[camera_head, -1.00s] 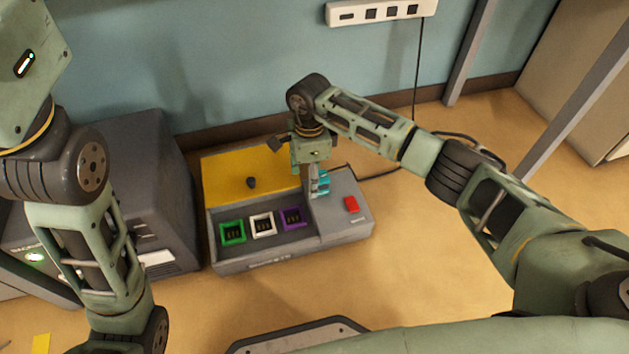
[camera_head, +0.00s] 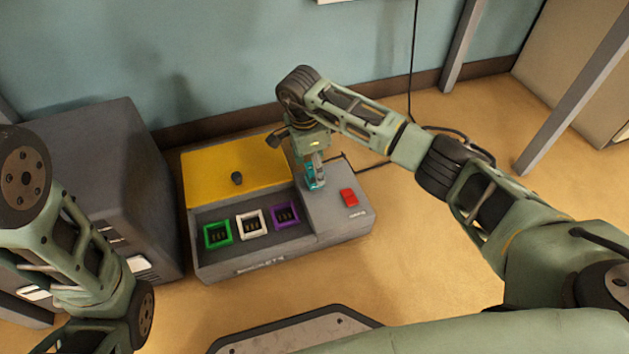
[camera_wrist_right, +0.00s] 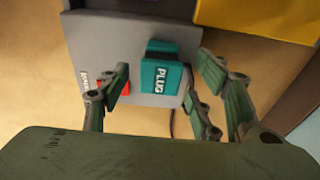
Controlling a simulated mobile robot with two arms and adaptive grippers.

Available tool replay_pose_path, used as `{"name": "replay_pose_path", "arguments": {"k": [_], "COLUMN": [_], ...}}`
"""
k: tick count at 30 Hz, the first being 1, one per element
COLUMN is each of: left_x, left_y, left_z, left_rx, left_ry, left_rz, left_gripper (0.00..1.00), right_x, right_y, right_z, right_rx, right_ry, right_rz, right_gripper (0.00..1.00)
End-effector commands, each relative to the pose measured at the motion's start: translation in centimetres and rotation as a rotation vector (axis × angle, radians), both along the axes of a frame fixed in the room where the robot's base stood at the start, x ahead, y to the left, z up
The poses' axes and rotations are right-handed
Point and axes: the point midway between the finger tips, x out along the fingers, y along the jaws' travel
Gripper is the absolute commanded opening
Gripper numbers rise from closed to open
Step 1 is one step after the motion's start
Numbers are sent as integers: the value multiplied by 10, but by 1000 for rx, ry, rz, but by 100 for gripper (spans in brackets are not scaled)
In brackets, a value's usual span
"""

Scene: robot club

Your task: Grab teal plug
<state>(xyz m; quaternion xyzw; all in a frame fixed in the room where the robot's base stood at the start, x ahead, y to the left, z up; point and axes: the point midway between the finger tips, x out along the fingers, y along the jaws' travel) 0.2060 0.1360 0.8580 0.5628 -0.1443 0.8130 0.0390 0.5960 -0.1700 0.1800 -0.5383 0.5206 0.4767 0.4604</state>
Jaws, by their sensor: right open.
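The teal plug (camera_head: 311,177) stands on the grey right part of the socket box, below my right gripper (camera_head: 316,164). In the right wrist view the teal plug (camera_wrist_right: 162,84), with the word PLUG on it, lies between the spread fingers of my right gripper (camera_wrist_right: 170,100).
The grey box (camera_head: 235,266) has green (camera_head: 217,235), white (camera_head: 253,225) and purple (camera_head: 285,214) framed sockets, a raised yellow lid (camera_head: 215,175) and a red switch (camera_head: 348,197). A dark grey cabinet (camera_head: 95,160) stands left. A cable runs behind the box.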

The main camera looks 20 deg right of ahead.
Motion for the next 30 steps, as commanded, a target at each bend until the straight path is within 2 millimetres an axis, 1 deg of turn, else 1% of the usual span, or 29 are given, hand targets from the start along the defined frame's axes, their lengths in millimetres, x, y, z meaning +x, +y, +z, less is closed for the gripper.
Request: {"name": "replay_pose_path", "arguments": {"k": [1,3,11,14,27,29,30], "left_x": [0,0,0,0,0,0,0], "left_y": [0,0,0,0,0,0,0], "left_z": [-11,-15,-14,-14,-14,-14,-14], "left_rx": [0,0,0,1,0,0,0], "left_ry": [0,0,0,0,0,1,1], "left_rz": [0,0,0,0,0,0,0], "left_gripper": [0,0,0,0,0,0,0], "right_x": [-1,0,0,0,0,0,0], "right_y": [0,-1,-1,-1,-1,-1,-1], "right_z": [-13,-18,-17,-17,-17,-17,-17], "right_rx": [2,1,1,1,1,1,1], "right_ry": [2,1,0,0,0,0,-1], "right_rz": [0,0,0,0,0,0,0], "right_gripper": [58,58,58,51,12,7,7]}}
